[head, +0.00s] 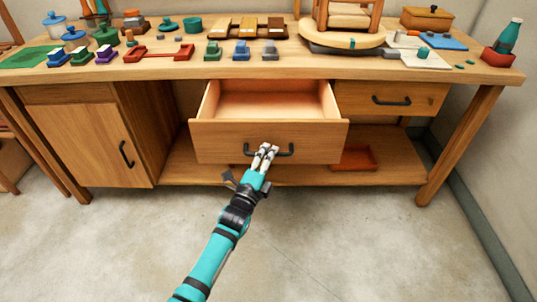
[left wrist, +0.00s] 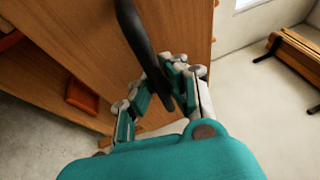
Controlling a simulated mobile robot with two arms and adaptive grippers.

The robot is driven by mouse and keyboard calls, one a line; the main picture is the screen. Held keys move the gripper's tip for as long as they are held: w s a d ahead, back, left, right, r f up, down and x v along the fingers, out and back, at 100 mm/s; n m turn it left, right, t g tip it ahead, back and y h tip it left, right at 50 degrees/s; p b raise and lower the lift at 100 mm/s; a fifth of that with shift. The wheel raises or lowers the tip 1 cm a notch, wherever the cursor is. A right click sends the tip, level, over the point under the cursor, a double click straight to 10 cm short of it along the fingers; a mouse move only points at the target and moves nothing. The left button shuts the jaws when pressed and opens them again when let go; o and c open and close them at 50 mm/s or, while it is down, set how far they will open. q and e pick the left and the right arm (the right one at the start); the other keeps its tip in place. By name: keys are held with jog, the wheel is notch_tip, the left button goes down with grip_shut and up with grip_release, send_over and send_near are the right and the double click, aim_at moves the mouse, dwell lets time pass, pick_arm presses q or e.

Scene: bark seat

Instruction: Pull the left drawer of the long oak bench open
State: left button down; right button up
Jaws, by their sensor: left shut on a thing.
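The long oak bench (head: 270,68) spans the head view. Its left drawer (head: 220,145) stands pulled out, and its empty inside shows from above. A dark bar handle (head: 285,152) runs across the drawer front; it also shows in the left wrist view (left wrist: 133,28). My left gripper (head: 265,152) is shut on this handle, near its middle. In the left wrist view, the fingers of the gripper (left wrist: 160,95) sit on both sides of the handle. My right gripper is not in view.
The right drawer (head: 375,100) is closed. A cupboard door (head: 85,145) with a dark handle is closed at the left. An orange-red tray (head: 355,158) lies on the lower shelf. The bench top holds many small items. The concrete floor (head: 330,240) in front is clear.

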pick_arm(q)
jog(key=c, duration=1.3)
grip_release()
jog(key=shift+f, duration=0.1)
jog(key=shift+c, duration=0.2)
jog(key=shift+s, duration=0.1)
jog(key=v, duration=1.2)
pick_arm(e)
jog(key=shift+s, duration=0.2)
